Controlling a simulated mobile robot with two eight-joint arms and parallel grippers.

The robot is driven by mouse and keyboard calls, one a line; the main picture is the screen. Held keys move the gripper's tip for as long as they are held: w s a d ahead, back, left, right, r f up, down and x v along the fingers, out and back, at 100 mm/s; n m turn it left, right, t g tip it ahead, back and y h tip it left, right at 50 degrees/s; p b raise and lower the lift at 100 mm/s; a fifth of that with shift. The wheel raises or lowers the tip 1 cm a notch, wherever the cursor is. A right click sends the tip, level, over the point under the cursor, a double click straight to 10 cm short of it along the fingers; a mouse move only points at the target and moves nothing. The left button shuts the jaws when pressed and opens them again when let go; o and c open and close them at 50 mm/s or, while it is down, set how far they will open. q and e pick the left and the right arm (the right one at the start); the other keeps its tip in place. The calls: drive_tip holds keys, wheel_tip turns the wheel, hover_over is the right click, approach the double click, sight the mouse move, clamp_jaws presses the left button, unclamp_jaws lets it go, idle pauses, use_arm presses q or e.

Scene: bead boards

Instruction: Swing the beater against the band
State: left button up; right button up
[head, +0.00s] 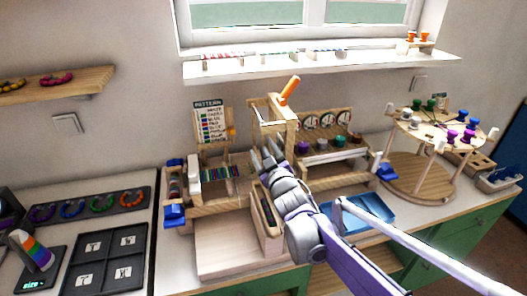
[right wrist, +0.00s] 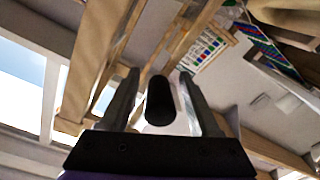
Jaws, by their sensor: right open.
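A light wooden upright frame (head: 257,117) with an orange handle (head: 289,90) at its top stands in the middle of the loom; it looks like the beater. A narrow band with coloured threads (head: 218,173) lies to its left, between wooden parts. My right gripper (head: 263,157) is open just below the frame, over the loom. In the right wrist view, its two dark fingers (right wrist: 162,88) stand apart, with a dark rounded piece between them that I cannot identify. Wooden bars (right wrist: 95,65) rise beyond them. Whether the fingers touch the frame is unclear. My left gripper is out of view.
A pattern card (head: 209,115) stands behind the band. A rack with dials (head: 325,124) and spools is on the right, near a round spool stand (head: 420,178). A blue tray (head: 372,210) lies behind my right arm. A dark bead board (head: 105,257) lies at left.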

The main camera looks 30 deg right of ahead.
clamp_jaws()
